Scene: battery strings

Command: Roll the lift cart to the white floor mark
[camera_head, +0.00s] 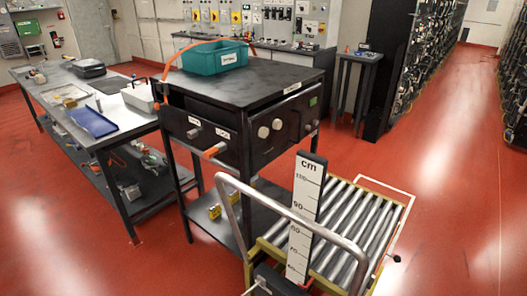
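The lift cart (345,232) stands at the lower right of the head view, with a bed of metal rollers in a yellowish frame. Its bent grey push handle (229,205) rises on the near side. A tall scale board (306,215) marked "cm" stands upright at the near side of the bed. A white floor line (404,194) shows on the red floor beyond and to the right of the bed, forming a corner; the cart hides the rest. I cannot tell how much of the cart is inside it. Neither of my grippers is in view.
A dark workbench (262,80) with a teal bin (215,57) stands just left of the cart. A longer table (140,121) is farther left. Dark racks (425,45) and a small stand (358,58) are behind. Open red floor (455,130) lies to the right.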

